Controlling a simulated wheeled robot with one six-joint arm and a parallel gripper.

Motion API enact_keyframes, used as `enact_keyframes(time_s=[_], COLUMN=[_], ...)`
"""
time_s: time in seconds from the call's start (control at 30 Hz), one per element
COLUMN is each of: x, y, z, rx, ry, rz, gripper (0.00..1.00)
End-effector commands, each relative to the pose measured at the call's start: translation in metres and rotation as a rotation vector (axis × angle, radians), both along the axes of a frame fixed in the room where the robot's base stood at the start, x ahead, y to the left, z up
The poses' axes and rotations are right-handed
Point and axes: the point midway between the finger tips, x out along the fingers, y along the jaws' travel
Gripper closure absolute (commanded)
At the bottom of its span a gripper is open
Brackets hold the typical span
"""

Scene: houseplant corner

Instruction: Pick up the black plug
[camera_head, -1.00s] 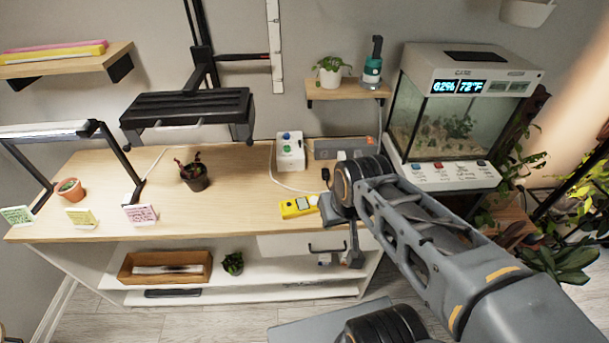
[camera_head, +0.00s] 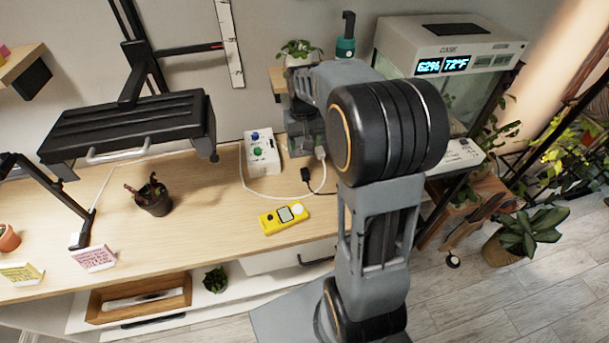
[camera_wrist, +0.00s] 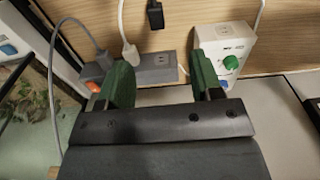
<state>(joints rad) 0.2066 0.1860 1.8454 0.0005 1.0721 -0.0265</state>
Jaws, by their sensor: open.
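The black plug (camera_head: 305,174) lies on the wooden tabletop, just right of the white control box, with its dark cord trailing toward the right. In the wrist view the black plug (camera_wrist: 155,16) is at the top edge, partly cut off, beyond the gap between the fingers. My gripper (camera_wrist: 160,78) is open and empty, its two green-padded fingers apart. The fingers lie over the near side of the grey power strip (camera_wrist: 157,68), apart from the plug. In the head view my arm hides much of the strip.
A white plug (camera_wrist: 131,54) and a grey plug (camera_wrist: 103,60) with cords sit at the strip. The white control box (camera_head: 262,153) with knobs stands close by. A yellow meter (camera_head: 284,217) lies nearer the table's front edge. The terrarium (camera_head: 450,60) stands at right.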

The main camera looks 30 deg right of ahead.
Motion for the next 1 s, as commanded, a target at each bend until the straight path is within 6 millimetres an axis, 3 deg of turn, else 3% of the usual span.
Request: enact_keyframes(time_s=[0.2, 0.53, 1.0], x=[0.018, 0.019, 0.018], y=[-0.015, -0.015, -0.013], z=[-0.027, -0.084, -0.124], rx=[0.008, 0.008, 0.008], ry=[0.038, 0.041, 0.042], rz=[-0.021, -0.020, -0.019], gripper=[0.40, 0.40, 0.40])
